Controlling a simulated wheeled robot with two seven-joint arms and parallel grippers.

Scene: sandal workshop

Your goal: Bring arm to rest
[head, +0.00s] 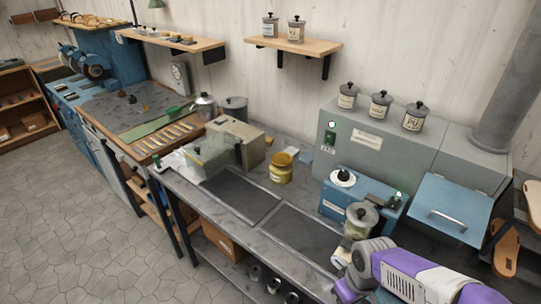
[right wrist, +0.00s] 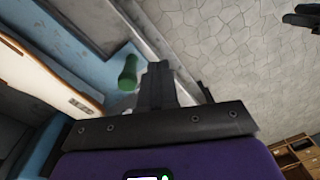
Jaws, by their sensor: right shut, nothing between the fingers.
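My right arm (head: 405,280), purple and grey, comes into the head view at the lower right, in front of the bench. Its fingertips cannot be made out there. In the right wrist view my right gripper (right wrist: 165,85) is shut and empty, its dark fingers together over the edge of a blue surface and a grey strip. My left arm does not show in the head view. A dark pronged shape (right wrist: 303,18) at the top right of the right wrist view may be my left gripper, cut off by the frame.
A lidded jar (head: 361,218) stands close to my right arm, by a blue box (head: 350,190). A yellow pot (head: 281,170) is farther left on the bench. In the right wrist view a green knob (right wrist: 127,72) is beside the fingers. The floor (head: 120,240) at left is clear.

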